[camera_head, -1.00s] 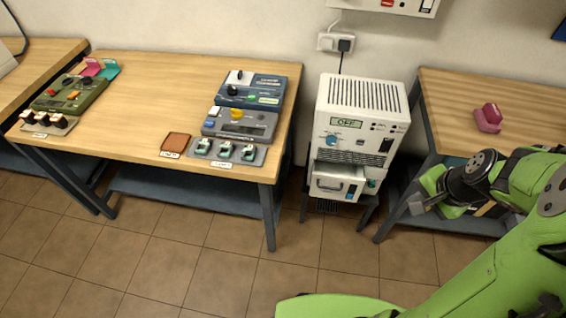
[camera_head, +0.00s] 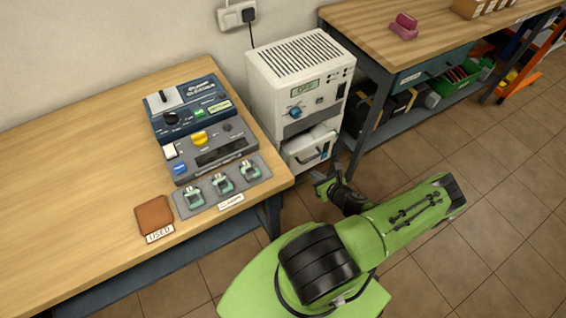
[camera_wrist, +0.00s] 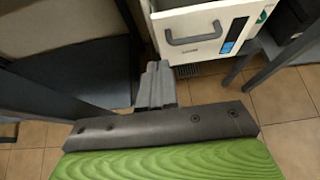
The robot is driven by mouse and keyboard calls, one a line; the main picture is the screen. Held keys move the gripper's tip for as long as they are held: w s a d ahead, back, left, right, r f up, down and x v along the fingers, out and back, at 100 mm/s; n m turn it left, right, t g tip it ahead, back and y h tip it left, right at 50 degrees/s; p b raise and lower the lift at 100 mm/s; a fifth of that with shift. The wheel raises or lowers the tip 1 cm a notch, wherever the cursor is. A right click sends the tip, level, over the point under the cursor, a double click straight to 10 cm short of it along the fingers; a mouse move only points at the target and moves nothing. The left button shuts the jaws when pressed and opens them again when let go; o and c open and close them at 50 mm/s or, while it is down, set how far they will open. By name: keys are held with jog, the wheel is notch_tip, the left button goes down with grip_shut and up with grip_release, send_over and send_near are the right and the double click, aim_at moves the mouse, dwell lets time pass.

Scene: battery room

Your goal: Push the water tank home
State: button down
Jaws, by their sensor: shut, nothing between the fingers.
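The water tank (camera_head: 312,150) is a white drawer with a grey handle, low in the front of a white machine (camera_head: 290,72). Its front sticks out of the machine, with part of its top showing. In the wrist view, the tank front (camera_wrist: 213,45) shows at the top with its handle and a blue strip. My gripper (camera_head: 322,184) is in front of and below the tank in the head view. In the wrist view, my gripper (camera_wrist: 154,88) is shut and empty, its fingertips below and left of the handle, seemingly apart from the tank.
A wooden table (camera_head: 60,190) with control boxes (camera_head: 205,125) stands left, its edge and leg close to my gripper. A second table (camera_head: 365,30) with a storage shelf stands right of the machine. Tiled floor (camera_head: 480,230) is free at the right.

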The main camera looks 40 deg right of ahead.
jog(key=b, duration=0.3)
send_near(293, 156)
notch_tip(293, 156, down, 4)
jog(key=w, duration=0.2)
jog(key=shift+w+d+r, duration=0.15)
jog(key=shift+w+d, duration=0.1)
jog(key=shift+w, duration=0.35)
jog(key=shift+w+d+r, duration=0.15)
jog(key=shift+w+d, duration=0.15)
jog(key=shift+w, duration=0.25)
jog(key=shift+w+d+r, duration=0.1)
jog(key=shift+w+d, duration=0.05)
jog(key=shift+w, duration=0.35)
